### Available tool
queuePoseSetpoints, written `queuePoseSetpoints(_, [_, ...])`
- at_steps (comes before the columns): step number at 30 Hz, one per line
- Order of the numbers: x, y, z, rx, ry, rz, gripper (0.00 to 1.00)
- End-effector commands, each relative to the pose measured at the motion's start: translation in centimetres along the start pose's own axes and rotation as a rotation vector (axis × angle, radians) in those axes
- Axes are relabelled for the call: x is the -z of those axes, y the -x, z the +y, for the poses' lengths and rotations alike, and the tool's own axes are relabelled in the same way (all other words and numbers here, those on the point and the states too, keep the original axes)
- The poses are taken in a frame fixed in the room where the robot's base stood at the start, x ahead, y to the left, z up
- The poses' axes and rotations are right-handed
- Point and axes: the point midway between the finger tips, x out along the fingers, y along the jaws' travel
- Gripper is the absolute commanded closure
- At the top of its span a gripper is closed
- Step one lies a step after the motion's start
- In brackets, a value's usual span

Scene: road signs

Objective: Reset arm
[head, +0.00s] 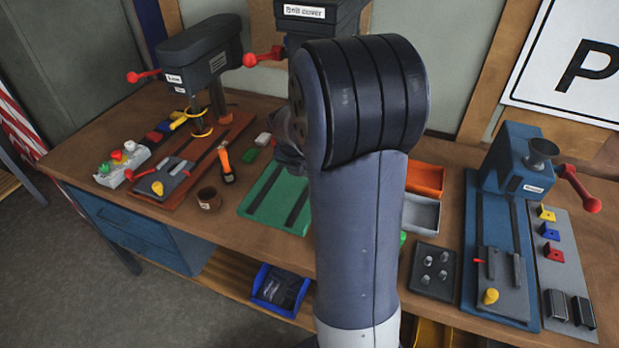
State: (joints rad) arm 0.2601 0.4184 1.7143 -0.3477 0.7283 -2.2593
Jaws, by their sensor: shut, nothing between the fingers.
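My arm rises through the middle of the head view, in front of the workbench (237,239), with its large dark joint at the top. A dark part of the arm shows at the left behind that joint, above the green base plate (270,201). I cannot make out my gripper or its fingers; the arm hides that area. Part of the bench and the middle machine (305,22) are hidden behind the arm.
A blue machine (508,165) stands at the right. Orange (425,180) and grey (421,214) bins sit right of my arm. A blue bin (262,284) is below.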

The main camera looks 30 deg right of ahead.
Motion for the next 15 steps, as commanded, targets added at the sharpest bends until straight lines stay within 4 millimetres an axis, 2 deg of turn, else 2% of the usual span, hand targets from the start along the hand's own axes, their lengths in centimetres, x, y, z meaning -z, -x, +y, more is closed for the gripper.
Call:
queuePoseSetpoints(3, [0.1,2.3,0.1,-0.003,0.001,-0.001,1.0])
queuePoseSetpoints(9, [0.1,5.5,0.0,0.0,0.001,0.001,1.0])
queuePoseSetpoints(15, [0.1,7.2,0.0,0.002,0.002,0.005,1.0])
